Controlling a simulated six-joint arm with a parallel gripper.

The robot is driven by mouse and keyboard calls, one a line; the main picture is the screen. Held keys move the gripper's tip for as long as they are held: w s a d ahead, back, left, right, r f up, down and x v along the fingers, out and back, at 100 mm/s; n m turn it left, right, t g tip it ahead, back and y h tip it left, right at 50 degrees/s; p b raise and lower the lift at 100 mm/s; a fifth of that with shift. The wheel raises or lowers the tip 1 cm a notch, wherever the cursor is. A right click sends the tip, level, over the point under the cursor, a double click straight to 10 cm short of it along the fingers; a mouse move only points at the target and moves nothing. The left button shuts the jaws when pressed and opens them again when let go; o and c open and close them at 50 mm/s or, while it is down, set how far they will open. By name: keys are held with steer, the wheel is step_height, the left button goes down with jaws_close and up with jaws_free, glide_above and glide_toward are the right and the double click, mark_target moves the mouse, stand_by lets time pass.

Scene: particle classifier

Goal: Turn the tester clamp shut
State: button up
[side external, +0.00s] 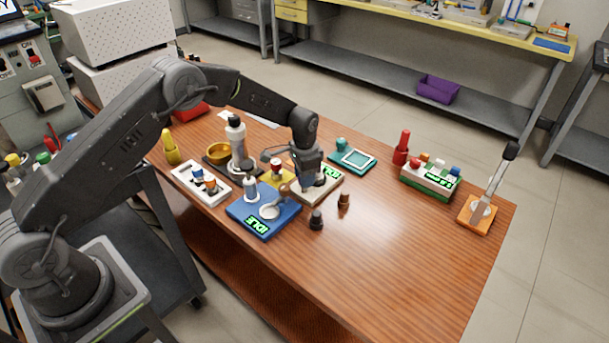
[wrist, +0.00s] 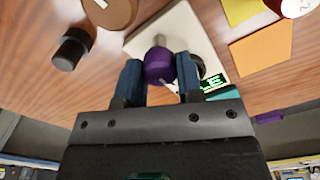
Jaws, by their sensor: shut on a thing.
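The tester is a cream base (side external: 322,190) with a green-lit display, standing near the middle of the table. In the wrist view its pale plate (wrist: 190,38) lies below my fingers. A purple knob (wrist: 159,68) with a grey metal tip sits between my two blue fingers over that plate; I take it for the clamp's handle. My gripper (wrist: 160,80) is shut on the purple knob. In the side external view my gripper (side external: 312,178) is low over the cream base and hides most of the knob. The clamp's jaw position cannot be told.
A blue device (side external: 240,214) with a display stands close in front. A dark cylinder (side external: 316,220) and a brown piece (side external: 344,200) stand near the cream base. A teal-framed device (side external: 352,160) lies behind. The table's front right is clear.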

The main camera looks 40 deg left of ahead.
steer(key=shift+s, duration=0.1)
stand_by(0.3)
steer(key=o, duration=0.9)
steer(key=shift+r, duration=6.9)
